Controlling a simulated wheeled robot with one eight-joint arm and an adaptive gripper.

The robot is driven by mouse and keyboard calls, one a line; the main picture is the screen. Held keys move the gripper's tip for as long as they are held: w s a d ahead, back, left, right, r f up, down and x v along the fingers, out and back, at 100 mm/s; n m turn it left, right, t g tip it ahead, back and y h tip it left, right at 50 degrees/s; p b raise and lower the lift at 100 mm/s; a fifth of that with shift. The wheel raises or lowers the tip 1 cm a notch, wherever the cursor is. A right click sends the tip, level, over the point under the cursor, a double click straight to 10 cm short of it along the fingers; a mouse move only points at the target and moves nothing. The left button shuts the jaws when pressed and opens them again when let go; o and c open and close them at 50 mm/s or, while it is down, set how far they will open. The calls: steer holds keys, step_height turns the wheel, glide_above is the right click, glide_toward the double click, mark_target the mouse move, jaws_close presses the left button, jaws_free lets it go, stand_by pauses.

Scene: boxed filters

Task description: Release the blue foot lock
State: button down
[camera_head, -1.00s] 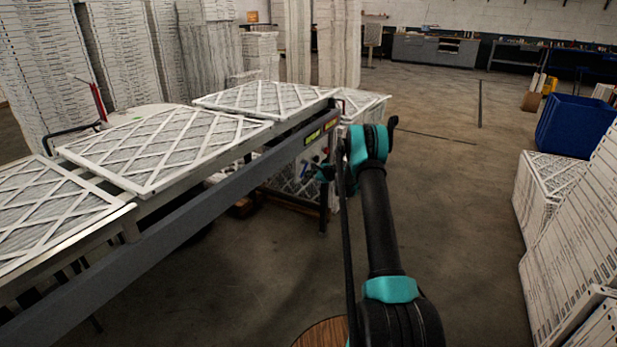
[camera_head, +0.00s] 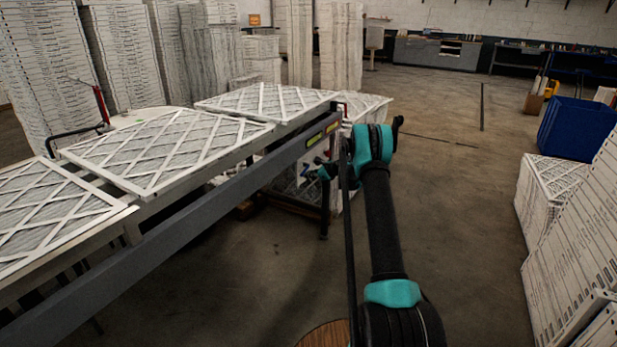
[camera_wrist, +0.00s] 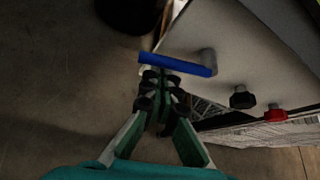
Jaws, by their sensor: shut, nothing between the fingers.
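The blue foot lock (camera_wrist: 180,64) shows in the wrist view as a blue bar on a short grey post, standing out from a pale panel (camera_wrist: 225,45). In the head view it is a small blue spot (camera_head: 306,171) near the far end of the conveyor. My gripper (camera_wrist: 160,105) is shut and empty. Its fingertips are just below the blue bar in the wrist view; I cannot tell whether they touch it. In the head view my gripper (camera_head: 325,172) is mostly hidden behind my own arm.
A black knob (camera_wrist: 243,97) and a red knob (camera_wrist: 277,113) sit right of the blue bar. The grey conveyor rail (camera_head: 190,215) runs along the left, with white filters (camera_head: 165,150) on top. A blue bin (camera_head: 577,128) stands at right. The middle floor is clear.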

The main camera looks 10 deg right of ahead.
steer(key=s+d+r, duration=0.1)
steer(key=s+d, duration=0.5)
steer(key=d, duration=0.1)
steer(key=s+a+r+n+g+h, duration=0.15)
steer(key=s+r+n, duration=0.25)
steer(key=s, duration=0.5)
steer(key=s+a+r+n+g+h, duration=0.15)
steer(key=s+r+n, duration=0.3)
steer(key=s, duration=0.45)
steer(key=s+a+r+n+h, duration=0.1)
steer(key=s+a+r+n, duration=0.15)
steer(key=s+r, duration=0.45)
steer(key=s+d+f+n+h, duration=0.1)
steer(key=s+n, duration=0.3)
steer(key=s, duration=0.7)
steer(key=s+d+f+n+g+h, duration=0.1)
steer(key=s+f+n+h, duration=0.1)
steer(key=s, duration=1)
steer(key=s+d+f+n+h, duration=0.1)
steer(key=s+f+n, duration=0.2)
steer(key=s+n, duration=0.3)
steer(key=s, duration=0.5)
steer(key=shift+s+d+f+g, duration=0.3)
steer(key=shift+s+f, duration=0.1)
